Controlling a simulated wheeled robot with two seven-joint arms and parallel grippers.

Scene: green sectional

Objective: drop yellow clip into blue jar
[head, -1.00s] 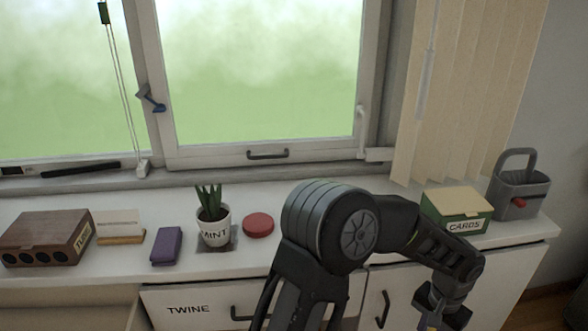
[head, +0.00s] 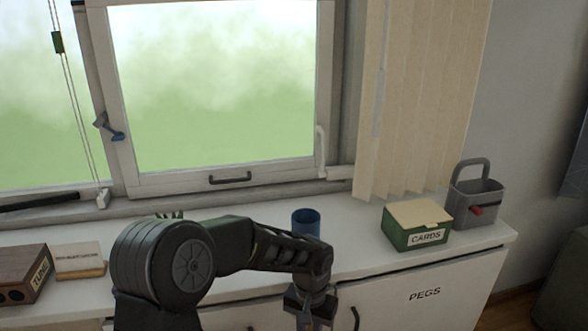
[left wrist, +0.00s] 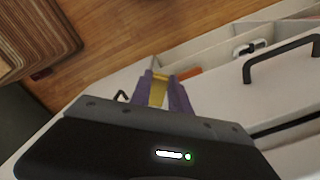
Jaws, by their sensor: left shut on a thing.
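The blue jar (head: 306,222) stands upright on the white counter in the head view. My left arm crosses in front of its lower part. My left gripper (head: 312,318) is low at the bottom edge of that view, in front of the cabinet and below the jar. In the left wrist view, my left gripper's purple fingers (left wrist: 162,86) are shut on the yellow clip (left wrist: 158,92). The clip cannot be made out in the head view. My right gripper is not in view.
A green CARDS box (head: 416,226) and a grey caddy (head: 474,200) stand right of the jar. A brown TUNE box (head: 24,272) is at far left. The wrist view shows an open compartment (left wrist: 215,50) with small items, and a dark handle (left wrist: 282,58).

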